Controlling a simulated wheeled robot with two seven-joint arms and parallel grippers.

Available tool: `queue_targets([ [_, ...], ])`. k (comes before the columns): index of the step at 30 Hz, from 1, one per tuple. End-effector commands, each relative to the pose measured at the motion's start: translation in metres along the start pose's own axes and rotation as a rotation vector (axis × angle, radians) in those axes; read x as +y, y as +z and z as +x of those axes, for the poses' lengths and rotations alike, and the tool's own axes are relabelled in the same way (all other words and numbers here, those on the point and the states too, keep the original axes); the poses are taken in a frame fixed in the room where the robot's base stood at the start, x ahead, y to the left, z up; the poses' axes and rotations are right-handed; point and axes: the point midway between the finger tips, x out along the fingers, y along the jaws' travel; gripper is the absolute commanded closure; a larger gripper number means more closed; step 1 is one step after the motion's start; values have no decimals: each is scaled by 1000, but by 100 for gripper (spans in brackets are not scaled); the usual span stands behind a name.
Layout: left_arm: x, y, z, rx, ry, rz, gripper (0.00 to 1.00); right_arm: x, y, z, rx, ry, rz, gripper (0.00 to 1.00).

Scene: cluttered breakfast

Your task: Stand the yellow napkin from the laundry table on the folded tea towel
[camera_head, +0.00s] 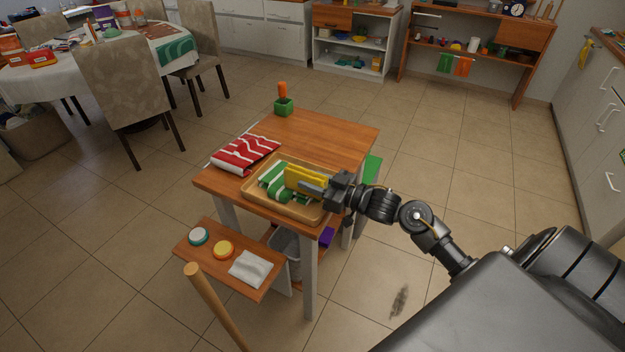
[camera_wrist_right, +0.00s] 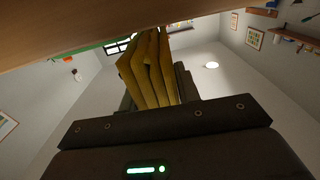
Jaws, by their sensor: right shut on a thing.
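The yellow napkin (camera_head: 303,178) shows as upright yellow folds over the wooden tray (camera_head: 259,201) on the small table (camera_head: 334,139). My right gripper (camera_head: 315,187) reaches in from the right and is shut on it. In the right wrist view the folded yellow napkin (camera_wrist_right: 147,70) stands between the dark fingers (camera_wrist_right: 155,85). A green and white striped cloth (camera_head: 273,183) lies in the tray, just left of the napkin. A red and white striped folded cloth (camera_head: 245,154) lies left of the tray. Whether the napkin touches the tray is unclear. My left gripper is out of view.
A green pot with an orange-topped item (camera_head: 284,106) stands at the table's back corner. The tabletop behind the tray is clear. A wooden pole (camera_head: 215,305) rises in front.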

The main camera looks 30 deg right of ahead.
Motion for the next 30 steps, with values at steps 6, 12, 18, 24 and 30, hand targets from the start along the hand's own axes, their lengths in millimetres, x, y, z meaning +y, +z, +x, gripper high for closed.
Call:
queue_targets([
  [6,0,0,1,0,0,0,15,0,2,0,0,0,0,49],
  [12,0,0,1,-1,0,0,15,0,2,0,0,0,0,46],
  [18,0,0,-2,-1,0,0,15,0,-6,0,1,0,-2,46],
  [24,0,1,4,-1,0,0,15,0,-3,-32,-4,0,-2,46],
  [30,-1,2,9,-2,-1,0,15,0,-3,-77,-3,1,0,46],
])
